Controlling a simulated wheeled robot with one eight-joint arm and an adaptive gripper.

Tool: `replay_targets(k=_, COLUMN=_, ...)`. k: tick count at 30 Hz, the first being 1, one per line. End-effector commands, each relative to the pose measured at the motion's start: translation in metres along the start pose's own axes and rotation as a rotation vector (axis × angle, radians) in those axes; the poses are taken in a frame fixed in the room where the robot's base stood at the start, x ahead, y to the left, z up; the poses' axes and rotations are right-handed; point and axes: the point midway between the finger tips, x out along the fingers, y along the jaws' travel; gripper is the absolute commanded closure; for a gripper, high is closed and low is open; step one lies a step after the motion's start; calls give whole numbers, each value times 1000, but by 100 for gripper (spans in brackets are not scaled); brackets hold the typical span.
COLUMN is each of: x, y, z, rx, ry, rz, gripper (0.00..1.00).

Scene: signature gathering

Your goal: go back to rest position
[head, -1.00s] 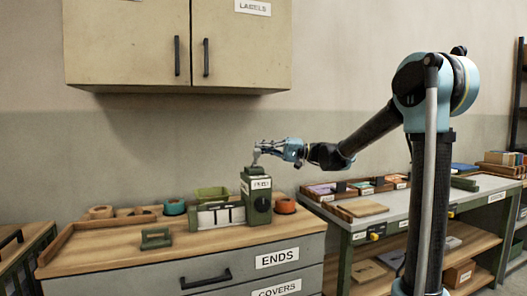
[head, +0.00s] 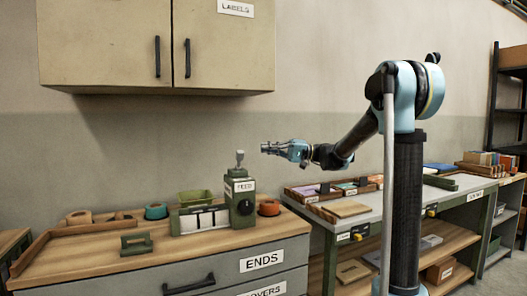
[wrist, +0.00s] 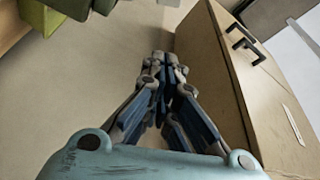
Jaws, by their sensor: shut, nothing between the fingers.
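My gripper (head: 268,148) is shut and empty in the head view. It points left, held in the air a little right of and above the green device labelled FEED (head: 240,205). A small grey piece (head: 239,158) stands on top of that device, apart from my fingers. In the wrist view my closed fingers (wrist: 165,65) show against the wall, with nothing between them.
The wooden-topped drawer cabinet (head: 190,250) carries a green tray (head: 195,197), a green handled block (head: 136,244) and tape rolls (head: 155,211). A wall cabinet (head: 120,45) hangs above. A grey bench (head: 380,207) with sorted trays stands to the right.

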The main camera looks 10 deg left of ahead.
Motion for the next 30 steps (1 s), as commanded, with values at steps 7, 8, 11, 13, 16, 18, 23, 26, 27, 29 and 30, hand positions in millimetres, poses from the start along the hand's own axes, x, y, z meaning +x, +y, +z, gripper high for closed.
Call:
replay_targets(k=7, x=-1, y=0, z=0, rx=0, ry=1, rz=0, gripper=100)
replay_targets(k=8, x=-1, y=0, z=0, rx=0, ry=1, rz=2, gripper=100)
replay_targets(k=11, x=-2, y=1, z=6, rx=5, ry=0, rz=24, gripper=100)
replay_targets(k=13, x=-4, y=4, z=17, rx=12, ry=-2, rz=62, gripper=100)
replay_targets(k=16, x=-9, y=12, z=40, rx=32, ry=-6, rz=149, gripper=100)
replay_targets(k=18, x=-15, y=20, z=60, rx=48, ry=-6, rz=226, gripper=100)
replay_targets(k=23, x=-33, y=41, z=106, rx=86, ry=-7, rz=405, gripper=100)
replay_targets(k=26, x=-48, y=56, z=137, rx=108, ry=-5, rz=515, gripper=100)
replay_targets(k=27, x=-54, y=62, z=149, rx=117, ry=-4, rz=560, gripper=100)
replay_targets(k=29, x=-64, y=70, z=167, rx=129, ry=-2, rz=626, gripper=100)
replay_targets(k=30, x=-71, y=76, z=180, rx=138, ry=0, rz=669, gripper=100)
